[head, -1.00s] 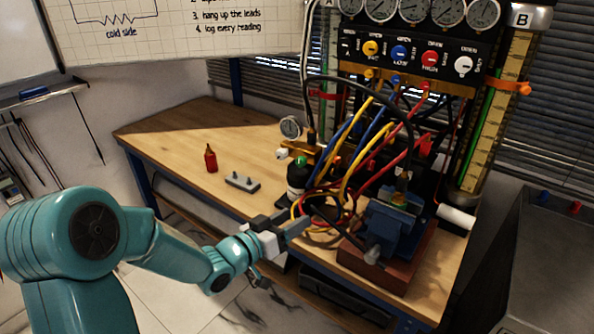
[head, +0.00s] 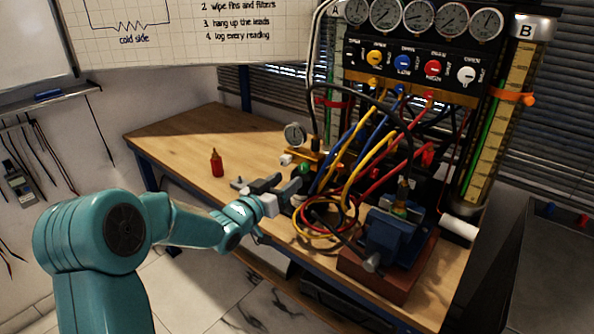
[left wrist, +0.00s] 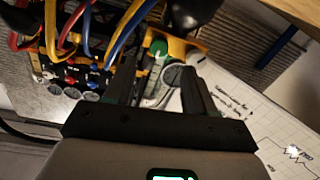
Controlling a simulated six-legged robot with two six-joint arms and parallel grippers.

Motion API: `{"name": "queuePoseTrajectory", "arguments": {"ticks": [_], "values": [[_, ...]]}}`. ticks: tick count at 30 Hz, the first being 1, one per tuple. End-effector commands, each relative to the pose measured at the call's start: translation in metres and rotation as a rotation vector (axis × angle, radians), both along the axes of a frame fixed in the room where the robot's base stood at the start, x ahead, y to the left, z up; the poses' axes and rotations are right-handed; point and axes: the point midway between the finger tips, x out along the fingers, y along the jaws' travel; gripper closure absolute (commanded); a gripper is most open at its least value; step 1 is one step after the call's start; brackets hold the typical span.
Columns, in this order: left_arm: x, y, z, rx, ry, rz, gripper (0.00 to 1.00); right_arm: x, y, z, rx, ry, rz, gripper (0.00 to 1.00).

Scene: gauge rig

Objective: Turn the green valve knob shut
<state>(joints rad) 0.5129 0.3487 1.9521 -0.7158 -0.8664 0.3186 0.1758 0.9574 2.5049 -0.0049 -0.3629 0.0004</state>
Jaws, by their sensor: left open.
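The green valve knob (head: 304,168) sits low on the brass-coloured manifold (head: 318,158) on the workbench, left of the hoses. In the left wrist view the green knob (left wrist: 158,47) shows between and beyond the two finger ends. My left gripper (head: 290,181) is open, just in front of the knob, and its fingers partly cover that area in the head view. In the left wrist view my left gripper (left wrist: 158,66) has its jaws apart with nothing held. I cannot tell whether a finger touches the knob. My right gripper is not in view.
Yellow, blue and red hoses (head: 372,166) loop close right of the gripper. A blue vise (head: 388,232) on a wooden block stands front right. A small gauge (head: 295,134) rises behind the knob. A red bottle (head: 217,163) stands left; the bench's back left is clear.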

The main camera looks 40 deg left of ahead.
Motion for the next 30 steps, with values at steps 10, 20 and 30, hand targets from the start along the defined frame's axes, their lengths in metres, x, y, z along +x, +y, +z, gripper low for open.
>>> {"name": "queuePoseTrajectory", "arguments": {"ticks": [10,20,30], "values": [[0.052,-0.003,0.0,-0.001,0.0,0.001,0.45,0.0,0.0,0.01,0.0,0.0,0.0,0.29],[0.056,-0.002,0.0,-0.001,0.0,0.001,0.45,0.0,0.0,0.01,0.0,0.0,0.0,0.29],[0.055,-0.002,-0.001,0.002,0.0,0.001,1.0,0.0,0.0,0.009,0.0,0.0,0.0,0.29]]}}
